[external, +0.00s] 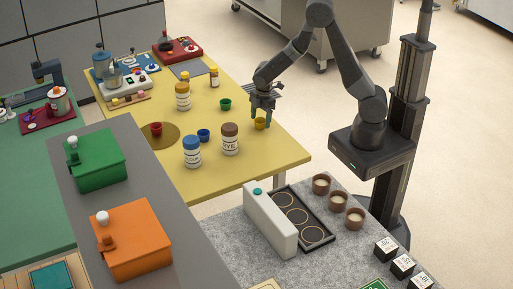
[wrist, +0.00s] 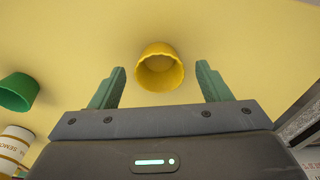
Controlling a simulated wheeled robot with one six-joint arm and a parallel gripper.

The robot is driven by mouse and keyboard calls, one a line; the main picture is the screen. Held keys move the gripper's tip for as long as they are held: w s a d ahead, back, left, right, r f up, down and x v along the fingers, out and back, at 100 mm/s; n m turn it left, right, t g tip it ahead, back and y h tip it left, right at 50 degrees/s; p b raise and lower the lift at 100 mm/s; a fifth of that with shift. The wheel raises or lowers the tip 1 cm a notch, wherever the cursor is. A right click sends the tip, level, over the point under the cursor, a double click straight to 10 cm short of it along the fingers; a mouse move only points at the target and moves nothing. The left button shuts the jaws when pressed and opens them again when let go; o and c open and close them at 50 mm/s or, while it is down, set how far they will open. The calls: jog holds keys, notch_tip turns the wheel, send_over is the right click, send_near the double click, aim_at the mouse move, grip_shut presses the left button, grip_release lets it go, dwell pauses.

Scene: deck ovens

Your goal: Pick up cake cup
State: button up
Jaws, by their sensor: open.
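A yellow cake cup (wrist: 160,68) stands on the yellow table, and it also shows in the external view (external: 260,124). My gripper (wrist: 161,80) is open, with one green finger to the left of the yellow cup and one to the right. Gaps show between the cup and both fingers in the wrist view. In the external view my gripper (external: 262,116) is low over the table's right side at this cup. A green cup (external: 225,104) stands to the left, a blue cup (external: 204,135) nearer the front, and a red cup (external: 156,129) on a round brown mat.
White jars with blue (external: 192,152) and brown (external: 230,139) lids stand in front of the cups. More jars and small machines are farther back on the yellow table (external: 270,162). A grey counter with a black tray (external: 318,232) and brown cups (external: 338,201) is nearer.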

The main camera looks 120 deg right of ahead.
jog(key=shift+w+f, duration=0.15)
jog(key=shift+f, duration=0.75)
jog(key=c, duration=1)
